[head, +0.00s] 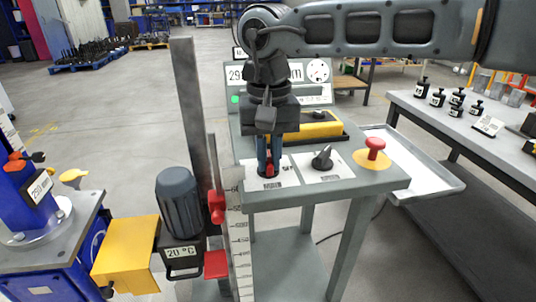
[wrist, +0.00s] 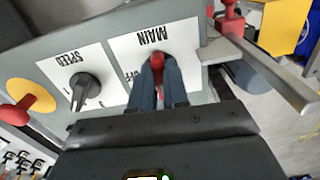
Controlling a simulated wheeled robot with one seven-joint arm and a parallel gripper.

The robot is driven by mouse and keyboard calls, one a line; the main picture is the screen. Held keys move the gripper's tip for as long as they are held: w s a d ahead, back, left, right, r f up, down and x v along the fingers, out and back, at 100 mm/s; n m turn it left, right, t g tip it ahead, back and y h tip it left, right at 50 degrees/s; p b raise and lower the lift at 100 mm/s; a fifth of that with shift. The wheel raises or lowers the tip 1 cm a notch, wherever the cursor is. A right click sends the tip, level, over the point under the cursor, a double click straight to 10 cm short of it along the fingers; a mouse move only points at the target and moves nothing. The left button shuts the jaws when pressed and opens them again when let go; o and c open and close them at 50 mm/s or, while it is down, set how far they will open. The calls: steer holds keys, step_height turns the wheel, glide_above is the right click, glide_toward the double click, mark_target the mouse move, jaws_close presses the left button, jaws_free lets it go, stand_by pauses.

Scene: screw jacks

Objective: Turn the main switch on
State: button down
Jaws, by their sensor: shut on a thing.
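The main switch is a red knob (head: 269,171) on a white plate (head: 290,178) at the front left of the grey console top. In the wrist view the red knob (wrist: 157,62) sits below the upside-down word MAIN, with OFF partly visible beside it. My gripper (head: 267,160) points down over the plate. Its two blue-grey fingers (wrist: 160,80) are shut on the knob, one on each side. The fingers cover part of the plate, so the knob's exact setting is hard to tell.
A black SPEED knob (head: 322,158) and a red mushroom button (head: 375,147) on a yellow disc stand to the right. A yellow block (head: 315,125) lies behind. A tall post with a ruler (head: 238,240) and red clamps (head: 216,206) stands close at the left.

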mark_target(269, 159)
steer(key=shift+n, duration=0.4)
steer(key=c, duration=1.1)
jaws_free()
steer(key=shift+r, duration=0.1)
step_height(269, 159, up, 8)
steer(key=shift+f, duration=0.2)
